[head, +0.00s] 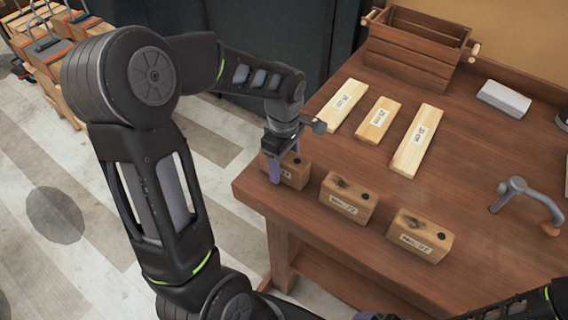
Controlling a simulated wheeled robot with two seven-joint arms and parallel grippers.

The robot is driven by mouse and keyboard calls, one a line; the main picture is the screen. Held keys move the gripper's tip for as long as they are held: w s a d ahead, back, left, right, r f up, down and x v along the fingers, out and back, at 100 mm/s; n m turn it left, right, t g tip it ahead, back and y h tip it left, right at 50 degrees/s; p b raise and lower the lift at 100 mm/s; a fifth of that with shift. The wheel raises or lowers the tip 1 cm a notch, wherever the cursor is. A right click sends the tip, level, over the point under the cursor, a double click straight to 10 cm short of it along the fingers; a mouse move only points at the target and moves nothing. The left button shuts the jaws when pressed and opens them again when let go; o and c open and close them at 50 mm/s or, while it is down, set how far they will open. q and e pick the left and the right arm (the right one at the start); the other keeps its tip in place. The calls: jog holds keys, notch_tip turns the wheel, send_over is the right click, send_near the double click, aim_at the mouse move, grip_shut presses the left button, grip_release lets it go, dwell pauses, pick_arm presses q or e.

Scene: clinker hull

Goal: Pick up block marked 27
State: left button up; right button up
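Three short wooden blocks with white labels stand in a row along the near left part of the table: a left block (293,172), a middle block (348,199) and a right block (419,235). The label numbers are too small to read surely, so I cannot tell which is marked 27. My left gripper (279,160) is down at the left block, with one purple finger against or just in front of its left end. The other finger is mostly hidden, so its grip is unclear. My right arm shows at the bottom right; its gripper's fingers are not clearly visible.
Three pale labelled boards (417,142) lie behind the blocks on the wooden table (480,180). A slatted wooden crate (413,52) stands at the back, a grey-white block (503,98) to its right. A grey-handled tool (514,188) lies at the right.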

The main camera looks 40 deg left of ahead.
pick_arm(q)
grip_shut()
dwell(0.5)
